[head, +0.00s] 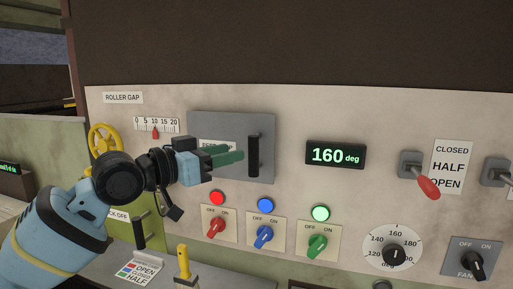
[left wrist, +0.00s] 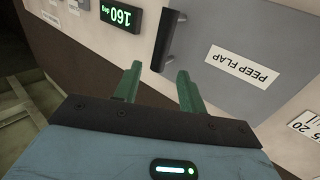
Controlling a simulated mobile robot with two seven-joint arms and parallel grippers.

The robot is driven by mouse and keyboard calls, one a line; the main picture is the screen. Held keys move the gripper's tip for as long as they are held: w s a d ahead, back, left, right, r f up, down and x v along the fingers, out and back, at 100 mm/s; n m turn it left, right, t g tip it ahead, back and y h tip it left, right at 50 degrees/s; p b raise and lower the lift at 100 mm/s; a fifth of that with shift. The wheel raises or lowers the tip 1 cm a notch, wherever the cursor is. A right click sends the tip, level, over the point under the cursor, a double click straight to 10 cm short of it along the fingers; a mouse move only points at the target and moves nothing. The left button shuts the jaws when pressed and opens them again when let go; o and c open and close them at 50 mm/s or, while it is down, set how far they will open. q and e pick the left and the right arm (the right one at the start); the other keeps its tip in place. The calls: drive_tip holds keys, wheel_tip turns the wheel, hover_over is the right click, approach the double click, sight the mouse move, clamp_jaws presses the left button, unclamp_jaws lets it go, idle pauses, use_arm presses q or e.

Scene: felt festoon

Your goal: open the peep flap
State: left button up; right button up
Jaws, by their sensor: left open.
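The peep flap (head: 233,128) is a grey rectangular plate on the beige panel, with a dark upright bar handle (head: 253,156) near its right edge. It looks flat against the panel. In the left wrist view the flap (left wrist: 226,84) carries a white label reading PEEP FLAP, and the handle (left wrist: 166,38) stands beyond the fingertips. My left gripper (head: 240,155) has green fingers pointing right at the handle, partly covering the label in the head view. The fingers (left wrist: 160,72) are apart with nothing between them, short of the handle. My right gripper is not in view.
A 160 deg display (head: 335,155) sits right of the flap. Red (head: 216,226), blue (head: 264,235) and green (head: 317,245) knobs are below. A red-tipped lever (head: 428,187) projects at right. A yellow handwheel (head: 105,139) is left, beside my arm.

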sight(249, 148)
use_arm(q)
drive_tip(key=shift+x, duration=3.9)
drive_tip(key=shift+a, duration=0.1)
clamp_jaws()
